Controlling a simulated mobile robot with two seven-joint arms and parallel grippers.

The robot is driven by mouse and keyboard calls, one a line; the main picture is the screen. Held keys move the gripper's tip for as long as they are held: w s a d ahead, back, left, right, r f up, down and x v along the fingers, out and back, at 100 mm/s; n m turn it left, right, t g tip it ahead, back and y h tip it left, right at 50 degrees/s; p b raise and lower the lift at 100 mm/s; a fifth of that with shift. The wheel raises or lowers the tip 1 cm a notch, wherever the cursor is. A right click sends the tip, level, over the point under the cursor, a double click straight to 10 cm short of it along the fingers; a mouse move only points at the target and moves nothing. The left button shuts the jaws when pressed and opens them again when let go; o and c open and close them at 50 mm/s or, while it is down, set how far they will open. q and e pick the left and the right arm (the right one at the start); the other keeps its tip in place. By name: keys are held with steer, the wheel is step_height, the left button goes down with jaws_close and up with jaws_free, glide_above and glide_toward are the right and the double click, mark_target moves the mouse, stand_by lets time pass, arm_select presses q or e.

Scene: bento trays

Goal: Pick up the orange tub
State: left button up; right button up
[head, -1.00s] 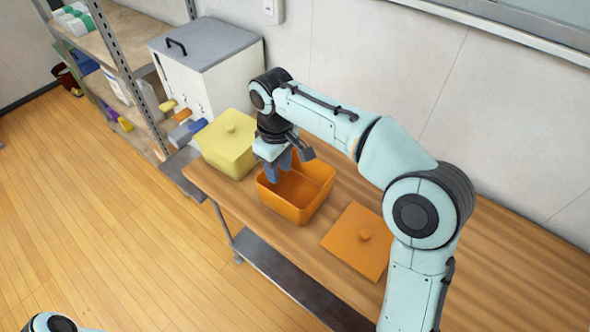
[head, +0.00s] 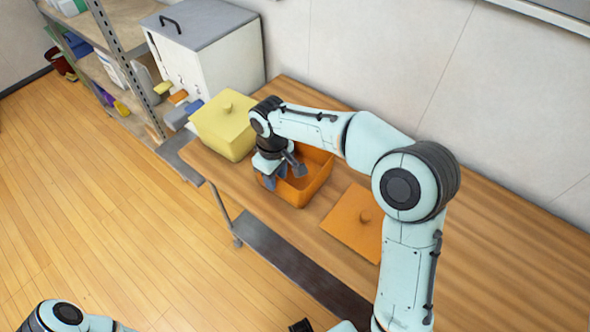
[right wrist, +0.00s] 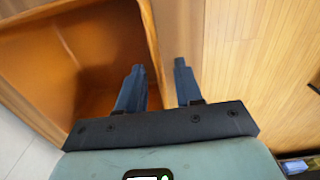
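The orange tub (head: 302,196) stands open and upright on the wooden table, and looks empty. My right gripper (head: 272,182) is at the tub's left wall in the head view. In the right wrist view my right gripper (right wrist: 160,75) has its two blue fingers apart. One finger is over the inside of the tub (right wrist: 95,50) and the other is outside, with the wall's rim between them. A gap shows beside the rim, so the fingers do not look closed on it. Only part of my left arm shows at the bottom left; its fingers are out of view.
An orange lid (head: 352,222) lies flat right of the tub. A lidded yellow tub (head: 222,130) stands close on the left. A white cabinet (head: 215,70) with a grey top and a metal shelf (head: 118,60) stand behind it. The table's right part is clear.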

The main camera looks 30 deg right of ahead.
steer(key=shift+d+f, duration=0.1)
steer(key=shift+f, duration=0.7)
jaws_close()
stand_by(0.8)
